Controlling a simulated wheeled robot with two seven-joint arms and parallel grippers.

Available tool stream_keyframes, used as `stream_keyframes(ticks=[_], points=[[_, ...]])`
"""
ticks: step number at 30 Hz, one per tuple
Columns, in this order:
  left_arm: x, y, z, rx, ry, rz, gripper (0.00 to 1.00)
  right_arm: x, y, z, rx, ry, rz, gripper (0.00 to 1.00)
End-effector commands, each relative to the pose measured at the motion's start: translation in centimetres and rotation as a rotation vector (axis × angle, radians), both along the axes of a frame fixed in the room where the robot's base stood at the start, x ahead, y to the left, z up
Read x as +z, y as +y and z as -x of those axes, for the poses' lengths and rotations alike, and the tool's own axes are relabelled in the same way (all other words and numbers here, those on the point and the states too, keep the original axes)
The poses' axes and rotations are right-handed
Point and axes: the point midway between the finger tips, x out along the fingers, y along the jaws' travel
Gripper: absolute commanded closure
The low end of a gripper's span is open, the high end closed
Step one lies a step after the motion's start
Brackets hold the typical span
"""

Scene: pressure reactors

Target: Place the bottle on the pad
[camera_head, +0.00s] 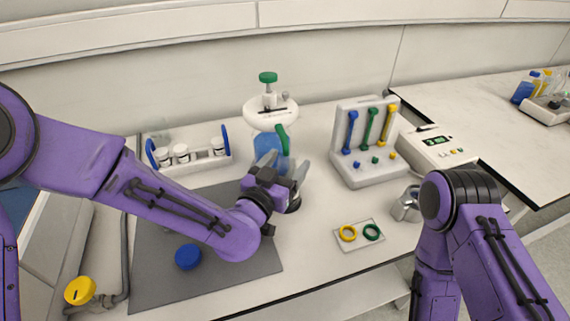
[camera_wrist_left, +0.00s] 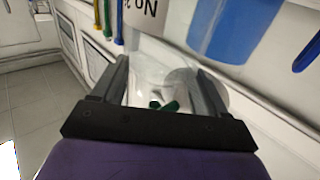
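My left gripper (camera_head: 283,168) is in the middle of the bench, its two grey fingers spread apart. In the left wrist view the open fingers (camera_wrist_left: 160,85) have a pale, see-through shape and small green parts between or beyond them; I cannot tell whether they touch it. A blue body with a green handle (camera_head: 267,148) stands right behind the gripper, partly hidden. Small white-labelled bottles (camera_head: 181,153) stand in a rack at the left. I cannot tell which bottle is meant. A dark grey pad (camera_head: 160,270) lies at front left. My right gripper is out of view.
A blue round cap-like thing (camera_head: 188,257) is on the dark pad. A white stand with coloured handles (camera_head: 365,175) and a white device (camera_head: 437,147) are at the right. A small plate with yellow and green rings (camera_head: 358,246) lies at the front.

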Motion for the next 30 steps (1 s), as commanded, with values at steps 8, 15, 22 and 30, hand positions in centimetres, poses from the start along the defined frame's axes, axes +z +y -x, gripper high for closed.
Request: stream_keyframes(ticks=[8, 15, 22, 30], points=[[0.3, 0.8, 1.6, -0.001, -0.002, -0.001, 0.26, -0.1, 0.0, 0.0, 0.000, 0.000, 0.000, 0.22], [1.4, 3.6, 7.2, 0.000, 0.003, -0.007, 0.26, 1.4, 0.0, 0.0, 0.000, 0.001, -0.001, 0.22], [1.3, 4.9, 9.6, 0.000, 0.003, -0.007, 0.26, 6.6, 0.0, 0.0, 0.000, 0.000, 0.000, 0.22], [0.5, 5.5, 10.7, -0.001, 0.001, 0.000, 0.26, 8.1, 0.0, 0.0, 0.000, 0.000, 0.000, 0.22]])
